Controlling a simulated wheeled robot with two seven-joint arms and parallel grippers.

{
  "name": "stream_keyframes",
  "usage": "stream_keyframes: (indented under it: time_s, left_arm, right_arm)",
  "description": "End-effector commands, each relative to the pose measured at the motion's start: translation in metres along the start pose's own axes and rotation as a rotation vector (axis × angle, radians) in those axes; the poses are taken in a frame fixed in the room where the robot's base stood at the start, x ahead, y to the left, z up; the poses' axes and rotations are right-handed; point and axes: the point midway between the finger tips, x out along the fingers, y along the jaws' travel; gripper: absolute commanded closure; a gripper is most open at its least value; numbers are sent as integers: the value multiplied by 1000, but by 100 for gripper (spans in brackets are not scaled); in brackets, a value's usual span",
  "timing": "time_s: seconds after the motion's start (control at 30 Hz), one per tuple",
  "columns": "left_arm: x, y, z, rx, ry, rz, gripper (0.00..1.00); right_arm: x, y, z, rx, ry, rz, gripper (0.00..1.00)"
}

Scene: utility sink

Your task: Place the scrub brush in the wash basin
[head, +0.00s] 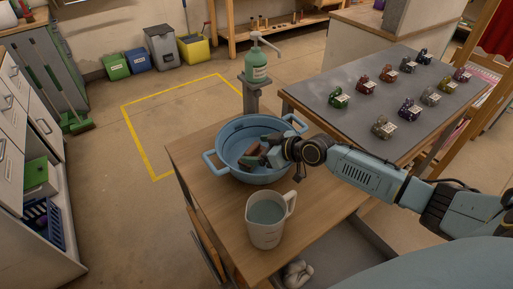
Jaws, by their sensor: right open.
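The blue wash basin (233,136) with two side handles stands on the wooden table top. My right gripper (260,149) reaches over the basin from the right, with its open fingers above or inside it. A small reddish-brown piece, which looks like the scrub brush (251,149), shows at the fingertips within the basin's outline. The gripper hides part of it, and I cannot tell whether it touches the fingers or rests on the basin floor. My left gripper is not in view.
A measuring jug (265,221) of liquid stands in front of the basin. A green pump bottle (256,67) stands on a post behind it. A grey table (330,117) with several small coloured objects is at the right. The wooden table (205,190) is bare left of the jug.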

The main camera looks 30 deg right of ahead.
Motion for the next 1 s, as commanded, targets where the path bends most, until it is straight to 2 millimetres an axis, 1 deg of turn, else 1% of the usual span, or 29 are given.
stream_keyframes:
  time_s: [0.03, 0.17, 0.3, 0.4, 0.5, 0.6, 0.7, 1.0]
  left_arm:
    - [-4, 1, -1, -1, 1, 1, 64]
    - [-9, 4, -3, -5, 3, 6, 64]
    - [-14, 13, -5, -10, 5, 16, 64]
    - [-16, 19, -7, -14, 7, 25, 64]
    - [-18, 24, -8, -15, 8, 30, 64]
    - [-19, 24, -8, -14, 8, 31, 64]
    - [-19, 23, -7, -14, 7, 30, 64]
    - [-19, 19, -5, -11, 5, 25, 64]
  right_arm:
    - [-11, 0, 0, -3, -3, 1, 15]
    - [-40, 1, 0, -3, -6, 1, 15]
    - [-71, 0, 1, -3, -6, 0, 15]
    - [-88, 0, 0, -3, -4, 0, 15]
    - [-99, 0, 0, 0, -3, 0, 15]
    - [-106, 0, 0, 0, -2, 0, 15]
    - [-109, 0, -1, 0, 0, -1, 15]
    - [-109, 0, 0, 0, 0, 0, 15]
